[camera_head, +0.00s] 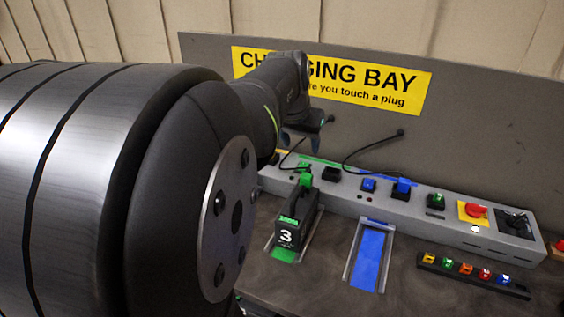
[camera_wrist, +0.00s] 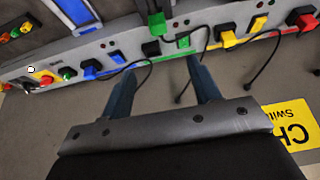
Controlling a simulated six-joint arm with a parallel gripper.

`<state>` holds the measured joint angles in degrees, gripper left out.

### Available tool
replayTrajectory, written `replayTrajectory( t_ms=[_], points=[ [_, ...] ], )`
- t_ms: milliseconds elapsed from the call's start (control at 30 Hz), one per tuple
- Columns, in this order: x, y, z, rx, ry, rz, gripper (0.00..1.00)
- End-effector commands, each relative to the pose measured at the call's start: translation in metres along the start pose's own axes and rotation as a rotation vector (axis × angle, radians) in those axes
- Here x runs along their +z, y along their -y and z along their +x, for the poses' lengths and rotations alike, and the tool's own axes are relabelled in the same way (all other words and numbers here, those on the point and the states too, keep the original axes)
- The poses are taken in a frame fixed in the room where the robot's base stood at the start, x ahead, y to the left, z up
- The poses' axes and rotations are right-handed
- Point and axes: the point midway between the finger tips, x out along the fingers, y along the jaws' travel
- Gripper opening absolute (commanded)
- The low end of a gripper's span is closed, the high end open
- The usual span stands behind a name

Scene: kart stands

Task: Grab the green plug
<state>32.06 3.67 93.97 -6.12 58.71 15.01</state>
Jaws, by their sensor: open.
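The green plug (camera_head: 305,180) sits at the top of a black battery (camera_head: 295,228) marked 3, which stands in a green-marked bay (camera_head: 285,254). In the wrist view the green plug (camera_wrist: 157,23) is beyond my fingertips, between them in picture width. My gripper (camera_wrist: 161,67) is open, with empty space between its fingers. In the head view my gripper (camera_head: 300,140) hangs above the strip, above and slightly left of the plug, and is partly hidden by my arm.
A grey socket strip (camera_head: 400,212) carries blue, green and black fittings and a red knob (camera_head: 476,210). Thin black cables loop near my fingers. An empty blue bay (camera_head: 369,258) is right of the battery. A yellow sign (camera_head: 385,86) is on the back panel.

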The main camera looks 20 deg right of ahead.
Motion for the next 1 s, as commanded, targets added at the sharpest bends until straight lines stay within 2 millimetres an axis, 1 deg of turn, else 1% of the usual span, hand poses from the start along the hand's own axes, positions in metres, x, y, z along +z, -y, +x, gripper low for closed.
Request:
replayTrajectory(
  t_ms=[100, 400, 500, 767, 900, 1000],
  points=[
    [0.002, -0.001, 0.026, 0.002, 0.009, 0.001, 0.56],
    [0.002, -0.001, 0.089, 0.002, 0.007, 0.000, 0.56],
    [0.001, -0.001, 0.103, 0.002, 0.006, 0.000, 0.56],
    [0.003, -0.001, 0.121, 0.002, 0.006, 0.000, 0.56],
    [0.006, -0.002, 0.144, 0.002, 0.008, 0.000, 0.56],
    [0.005, -0.002, 0.156, 0.002, 0.006, 0.000, 0.56]
  ],
)
